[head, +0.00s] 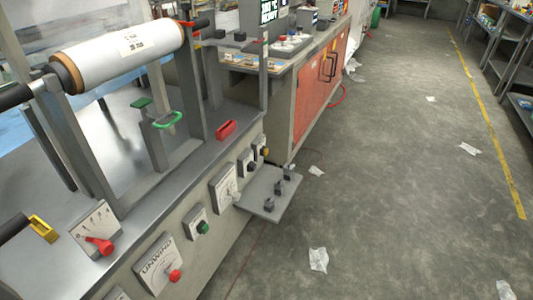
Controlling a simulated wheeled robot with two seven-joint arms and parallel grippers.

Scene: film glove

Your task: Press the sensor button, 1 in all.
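The machine's front panel (214,255) carries several plates with controls. A green button (203,228) sits on a small plate in the middle. A red knob (174,275) sits on a larger plate that seems to read "UNWIND". A pale control (236,197) is on a white plate further along. A small dark control (251,167) and an orange-yellow one (265,152) sit at the far end. The labels are too small to tell which is the sensor button. Neither of my grippers shows in the head view.
A film roll (118,55) is mounted above the machine's metal top. A red lever (100,246) is on a near-left plate. A grey shelf (268,193) with small dark knobs juts out beside the panel. The floor (400,190) at right is open, with scattered paper scraps.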

